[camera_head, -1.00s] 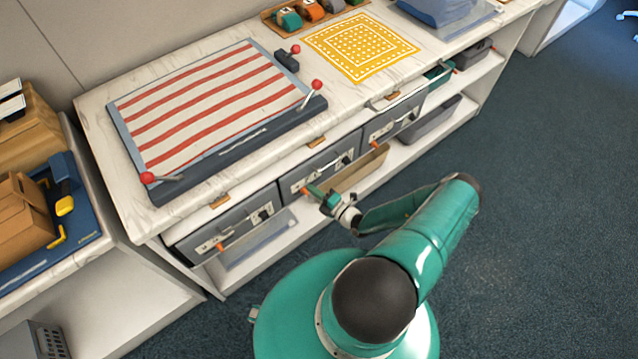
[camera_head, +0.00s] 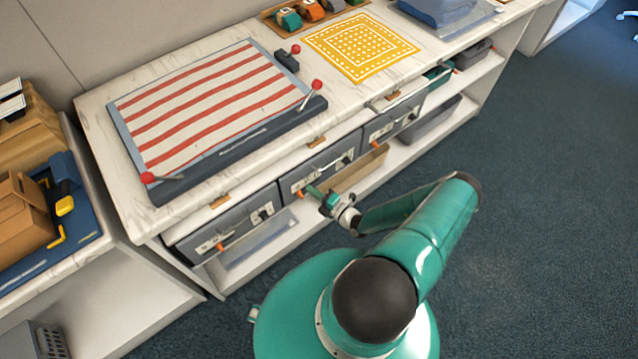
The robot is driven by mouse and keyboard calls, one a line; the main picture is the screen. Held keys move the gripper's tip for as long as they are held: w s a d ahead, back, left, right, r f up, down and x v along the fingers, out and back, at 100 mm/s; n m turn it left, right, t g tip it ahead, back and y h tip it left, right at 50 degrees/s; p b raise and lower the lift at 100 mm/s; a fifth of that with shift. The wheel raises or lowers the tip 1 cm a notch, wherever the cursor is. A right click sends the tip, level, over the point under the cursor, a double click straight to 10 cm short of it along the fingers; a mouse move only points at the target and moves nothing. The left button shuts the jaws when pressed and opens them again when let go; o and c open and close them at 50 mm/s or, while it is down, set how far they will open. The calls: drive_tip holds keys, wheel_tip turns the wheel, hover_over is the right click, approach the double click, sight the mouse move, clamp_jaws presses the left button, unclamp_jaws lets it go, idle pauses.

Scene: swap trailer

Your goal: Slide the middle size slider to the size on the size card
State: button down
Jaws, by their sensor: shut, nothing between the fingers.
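Three grey drawer-like boxes with white slider plates sit under the counter edge. The middle slider (camera_head: 299,194) has an orange knob toward the left of its plate on the middle box (camera_head: 320,168). My gripper (camera_head: 312,191) is shut and empty, its tips close to the right side of that knob; I cannot tell whether they touch. The left box's slider (camera_head: 219,246) and the right box's slider (camera_head: 381,138) also have orange knobs. Small wooden tags (camera_head: 316,142) stand above the boxes. Their marks are too small to read, and I cannot tell which is the size card.
The counter carries a red-and-white striped cloth in a frame (camera_head: 262,125) with red-ball levers, and a yellow patterned cloth (camera_head: 360,46). Below are shelves with bins (camera_head: 430,118). The carpeted floor (camera_head: 540,220) to the right is clear.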

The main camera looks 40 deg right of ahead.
drive_tip(key=s, duration=1)
drive_tip(key=shift+d, duration=0.45)
